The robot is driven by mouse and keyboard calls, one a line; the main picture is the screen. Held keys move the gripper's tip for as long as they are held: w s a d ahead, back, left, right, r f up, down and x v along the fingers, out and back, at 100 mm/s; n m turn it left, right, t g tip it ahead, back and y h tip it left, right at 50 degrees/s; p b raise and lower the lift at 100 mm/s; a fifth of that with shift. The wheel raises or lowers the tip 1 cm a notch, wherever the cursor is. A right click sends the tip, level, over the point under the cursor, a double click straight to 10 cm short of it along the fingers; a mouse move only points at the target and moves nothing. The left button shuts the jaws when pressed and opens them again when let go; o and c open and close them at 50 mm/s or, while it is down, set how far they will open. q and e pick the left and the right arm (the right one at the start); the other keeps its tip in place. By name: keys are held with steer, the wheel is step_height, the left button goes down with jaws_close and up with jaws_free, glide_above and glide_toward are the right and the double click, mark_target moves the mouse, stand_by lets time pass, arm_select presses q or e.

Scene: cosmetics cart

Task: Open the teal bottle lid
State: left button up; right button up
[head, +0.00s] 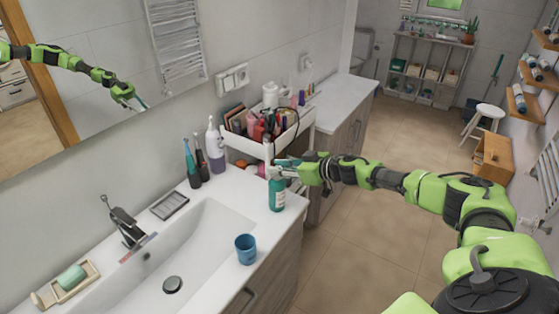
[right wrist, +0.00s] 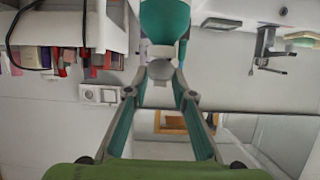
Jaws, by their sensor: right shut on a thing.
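The teal bottle (head: 277,196) stands upright at the right end of the white sink counter. My right gripper (head: 274,172) comes in from the right at the bottle's top and is shut on its pale lid. In the right wrist view, the teal bottle (right wrist: 165,20) shows at the top edge. The grey-white lid (right wrist: 160,70) lies between the two fingertips there. The lid sits at the bottle's neck; whether it has turned or come loose I cannot tell. My left gripper is not in view.
A blue cup (head: 246,249) stands near the counter's front edge. A white organiser (head: 247,145) full of cosmetics is just behind my right gripper. A lotion bottle (head: 215,150) and dark toothbrush holders (head: 192,170) stand to the left. The sink basin (head: 195,245) is empty.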

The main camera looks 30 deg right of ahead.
steer(key=shift+w+a+r+g+h+p, duration=0.1)
steer(key=shift+w+r+g+h+p, duration=0.2)
steer(key=shift+w+r+g+p, duration=0.35)
steer(key=shift+w+a+f+g+h, duration=0.15)
steer(key=shift+g+h, duration=0.25)
steer(key=shift+g, duration=0.7)
steer(key=shift+w+a+f+g+h, duration=0.1)
steer(key=shift+w+a+g+h, duration=0.25)
steer(key=shift+g, duration=0.7)
steer(key=shift+w+f+g+h+b, duration=0.1)
steer(key=shift+w+g+h+b, duration=0.1)
steer(key=shift+g+h+b, duration=0.5)
steer(key=shift+w+a+g, duration=0.1)
steer(key=shift+g, duration=0.7)
steer(key=shift+w+f+g+b, duration=0.1)
steer(key=shift+w+g+b, duration=0.05)
steer(key=shift+g+b, duration=0.4)
steer(key=o, duration=1.1)
steer(key=shift+w, duration=0.1)
